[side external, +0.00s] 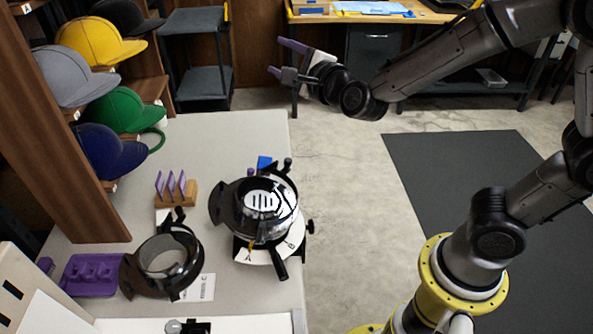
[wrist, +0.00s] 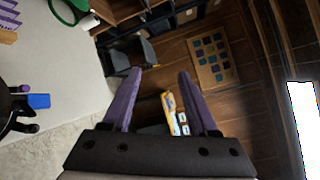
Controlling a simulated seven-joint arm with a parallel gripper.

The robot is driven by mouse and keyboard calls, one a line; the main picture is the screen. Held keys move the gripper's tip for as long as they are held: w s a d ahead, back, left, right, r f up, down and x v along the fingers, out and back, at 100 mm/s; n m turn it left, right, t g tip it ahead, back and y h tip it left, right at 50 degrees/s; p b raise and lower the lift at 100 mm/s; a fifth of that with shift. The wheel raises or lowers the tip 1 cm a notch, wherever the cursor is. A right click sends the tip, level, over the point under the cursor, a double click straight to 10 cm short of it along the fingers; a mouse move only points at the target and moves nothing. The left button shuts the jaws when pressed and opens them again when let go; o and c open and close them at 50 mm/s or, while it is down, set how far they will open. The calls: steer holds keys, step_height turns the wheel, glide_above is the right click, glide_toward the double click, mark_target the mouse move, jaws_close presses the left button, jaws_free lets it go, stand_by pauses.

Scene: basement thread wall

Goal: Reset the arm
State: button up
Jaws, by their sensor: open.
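My gripper (side external: 283,60) is held up in the air, beyond and to the right of the far end of the grey work table (side external: 225,130) in the side external view. Its two purple fingers stand apart with nothing between them. They also show in the wrist view (wrist: 157,95), spread open, with the floor, a wooden wall and a distant desk behind them. My arm reaches in from the right at a height above the floor. The gripper touches nothing.
The table holds a round black machine (side external: 262,205), a black ring fixture (side external: 163,262), a purple tray (side external: 92,274) and a wooden block with purple pieces (side external: 176,192). Caps (side external: 92,42) hang on the left rack. A grey cart (side external: 197,60) and a desk (side external: 375,18) stand behind. A dark mat (side external: 450,160) covers clear floor.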

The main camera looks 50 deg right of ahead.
steer(key=s+r+n+g+y, duration=0.2)
steer(key=s+r+n+y, duration=0.35)
steer(key=s+n, duration=0.75)
steer(key=s+f+n+g, duration=0.9)
steer(key=s+f+n, duration=0.3)
steer(key=s, duration=0.4)
steer(key=shift+d+f+n+h, duration=0.35)
steer(key=shift+d+n+h, duration=0.1)
steer(key=shift+n, duration=0.15)
steer(key=shift+s, duration=0.1)
steer(key=shift+c, duration=0.3)
